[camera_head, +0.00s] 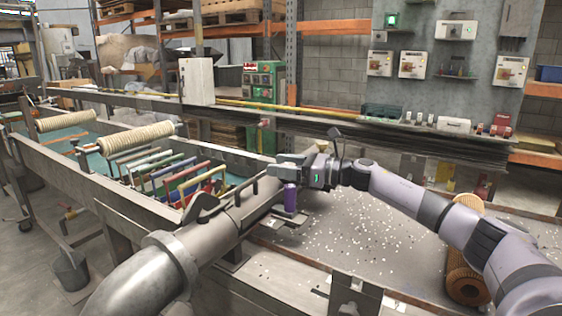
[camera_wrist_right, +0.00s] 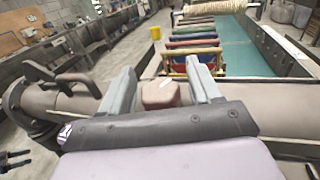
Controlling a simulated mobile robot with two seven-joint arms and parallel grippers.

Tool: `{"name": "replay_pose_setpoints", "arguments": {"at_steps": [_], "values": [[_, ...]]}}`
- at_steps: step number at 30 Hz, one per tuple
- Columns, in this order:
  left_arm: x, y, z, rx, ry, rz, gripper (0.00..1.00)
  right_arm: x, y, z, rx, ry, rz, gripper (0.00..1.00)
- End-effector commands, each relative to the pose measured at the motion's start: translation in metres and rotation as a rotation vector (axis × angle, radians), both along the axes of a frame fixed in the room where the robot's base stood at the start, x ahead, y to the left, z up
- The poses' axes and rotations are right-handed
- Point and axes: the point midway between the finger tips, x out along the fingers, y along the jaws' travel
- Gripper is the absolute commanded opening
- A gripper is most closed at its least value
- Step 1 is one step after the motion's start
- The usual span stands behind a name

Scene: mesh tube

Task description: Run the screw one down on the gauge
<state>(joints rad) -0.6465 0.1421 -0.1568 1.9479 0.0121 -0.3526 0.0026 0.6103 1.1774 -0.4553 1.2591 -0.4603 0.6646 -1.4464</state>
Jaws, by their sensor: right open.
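My right gripper (camera_head: 276,166) is above a thick metal pipe (camera_head: 215,236), its fingers pointing left in the head view. The right wrist view shows its two grey fingers (camera_wrist_right: 158,68) apart. A reddish-brown block-like piece (camera_wrist_right: 161,95) with a pale mark shows between them, by the pipe (camera_wrist_right: 245,97). I cannot tell whether the fingers touch it, or whether it belongs to the gauge or screw. I cannot make out a gauge face or screw for certain. My left gripper is not in view.
A black lever (camera_head: 201,207) and a dark handle (camera_head: 243,190) stand on the pipe, close to the gripper. Behind is a long trough (camera_head: 95,189) with several coloured frames (camera_head: 176,173) and cream rollers (camera_head: 137,138). A speckled flat surface (camera_head: 350,240) lies to the right.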

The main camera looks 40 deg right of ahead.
Motion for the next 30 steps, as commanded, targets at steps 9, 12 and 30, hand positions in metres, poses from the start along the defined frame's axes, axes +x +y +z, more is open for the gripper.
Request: {"name": "replay_pose_setpoints", "arguments": {"at_steps": [9,12,30], "values": [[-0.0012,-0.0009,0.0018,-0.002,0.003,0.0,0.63,0.0048,0.0032,-0.0002,-0.001,0.0,0.0,0.63],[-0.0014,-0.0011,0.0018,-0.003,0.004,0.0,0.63,0.0047,0.0033,-0.0003,-0.001,0.0,0.001,0.63],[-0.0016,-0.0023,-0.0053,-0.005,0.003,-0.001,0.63,0.0052,0.0018,-0.0029,-0.004,0.006,-0.114,0.11]]}}
